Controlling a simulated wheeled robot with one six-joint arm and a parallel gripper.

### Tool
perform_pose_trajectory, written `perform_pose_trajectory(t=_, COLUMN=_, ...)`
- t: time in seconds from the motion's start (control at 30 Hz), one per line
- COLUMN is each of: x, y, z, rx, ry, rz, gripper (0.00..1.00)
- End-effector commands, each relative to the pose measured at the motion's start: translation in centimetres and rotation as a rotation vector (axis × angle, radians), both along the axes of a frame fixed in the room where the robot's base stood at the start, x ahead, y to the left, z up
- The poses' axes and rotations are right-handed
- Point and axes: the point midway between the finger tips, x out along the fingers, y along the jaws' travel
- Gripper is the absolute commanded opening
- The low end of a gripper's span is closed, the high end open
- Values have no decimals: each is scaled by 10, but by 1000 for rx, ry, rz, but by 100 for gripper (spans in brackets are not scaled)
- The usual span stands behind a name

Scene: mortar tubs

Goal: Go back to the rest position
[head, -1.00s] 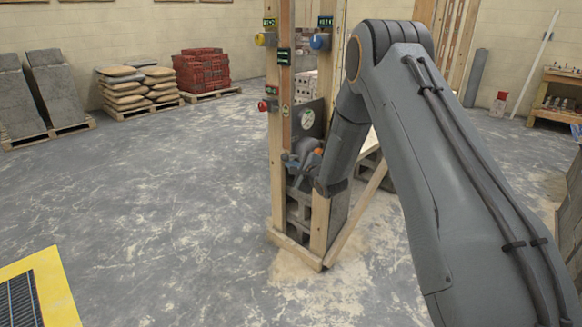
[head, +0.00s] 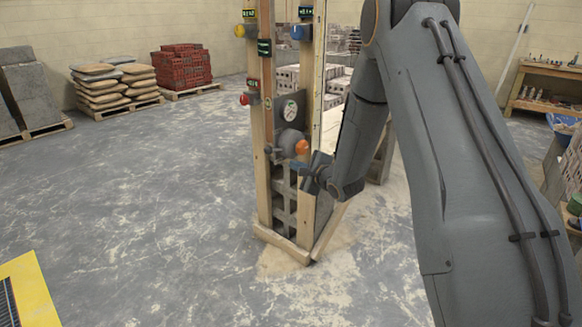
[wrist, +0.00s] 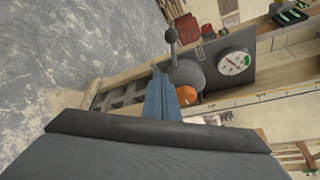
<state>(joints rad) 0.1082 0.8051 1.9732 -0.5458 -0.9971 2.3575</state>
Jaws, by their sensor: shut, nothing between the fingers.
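My gripper (head: 306,176) is shut and empty, just right of the wooden post stand (head: 263,190), below the orange knob (head: 302,147). I cannot tell whether it touches the stand. In the wrist view my shut blue-grey fingers (wrist: 160,97) stand in front of the panel. The orange knob (wrist: 187,95), a round grey fitting (wrist: 187,74), a dark lever with a ball end (wrist: 171,36) and a white dial gauge (wrist: 233,63) show there. The dial gauge (head: 290,110) also shows in the head view. My arm covers much of the right side.
The stand carries a yellow button (head: 240,31), a blue button (head: 300,32) and a red button (head: 244,99). Grey blocks (head: 283,205) fill its lower part. Pallets of sacks (head: 105,88) and red bricks (head: 182,68) stand behind left. The floor at left is open.

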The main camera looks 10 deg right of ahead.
Motion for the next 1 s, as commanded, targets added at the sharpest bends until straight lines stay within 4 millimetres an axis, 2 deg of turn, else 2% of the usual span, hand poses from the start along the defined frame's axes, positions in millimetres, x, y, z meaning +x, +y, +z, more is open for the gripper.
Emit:
perform_pose_trajectory(t=0.37, x=-2, y=-1, z=3, rx=-30, ry=3, rz=0, gripper=0)
perform_pose_trajectory(t=0.47, x=-10, y=-6, z=8, rx=-139, ry=21, rz=-1, gripper=0)
perform_pose_trajectory(t=0.57, x=-28, y=-15, z=15, rx=-331, ry=64, rz=12, gripper=0)
perform_pose_trajectory(t=0.77, x=-92, y=-35, z=27, rx=-769, ry=209, rz=139, gripper=0)
perform_pose_trajectory(t=0.87, x=-134, y=-42, z=32, rx=-956, ry=291, rz=253, gripper=0)
perform_pose_trajectory(t=1.0, x=-201, y=-48, z=41, rx=-1174, ry=396, rz=471, gripper=0)
